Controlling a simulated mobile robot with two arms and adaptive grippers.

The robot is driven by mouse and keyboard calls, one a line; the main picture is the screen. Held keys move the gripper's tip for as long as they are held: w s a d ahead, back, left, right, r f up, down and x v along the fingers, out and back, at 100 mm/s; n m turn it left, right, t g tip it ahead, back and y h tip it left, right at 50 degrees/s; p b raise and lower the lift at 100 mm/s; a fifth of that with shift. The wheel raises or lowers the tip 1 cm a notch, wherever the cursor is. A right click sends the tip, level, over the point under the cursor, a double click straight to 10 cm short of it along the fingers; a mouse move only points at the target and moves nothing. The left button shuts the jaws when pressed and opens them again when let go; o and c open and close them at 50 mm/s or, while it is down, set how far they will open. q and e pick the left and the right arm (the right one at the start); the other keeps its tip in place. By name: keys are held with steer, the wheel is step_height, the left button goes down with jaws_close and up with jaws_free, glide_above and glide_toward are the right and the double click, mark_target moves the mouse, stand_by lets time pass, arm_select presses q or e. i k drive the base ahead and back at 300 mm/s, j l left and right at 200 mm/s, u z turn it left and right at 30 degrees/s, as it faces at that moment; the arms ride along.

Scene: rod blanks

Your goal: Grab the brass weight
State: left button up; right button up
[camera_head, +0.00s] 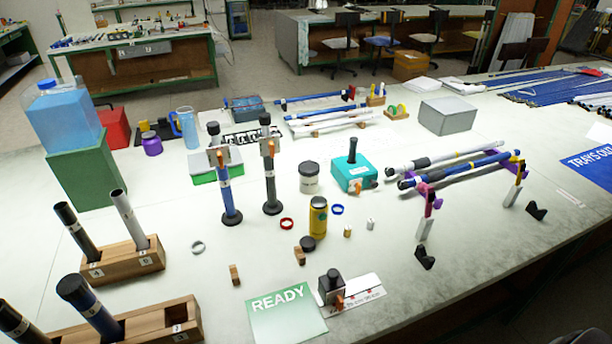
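A small gold-coloured piece (347,231), which looks like the brass weight, stands on the white table right of a yellow can (318,218). It is too small to make out in detail. A small silver piece (370,224) stands to its right. Neither of my grippers can be made out in the head view, so I cannot tell where they are relative to the weight.
A black cap (307,243), a small wooden block (299,256) and a blue ring (336,210) lie close by. A teal box (354,173) stands behind. A green READY card (287,316) lies in front. Rods on stands (430,203) are at right.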

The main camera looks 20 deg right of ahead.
mark_target(347, 231)
steer(key=z, duration=1.1)
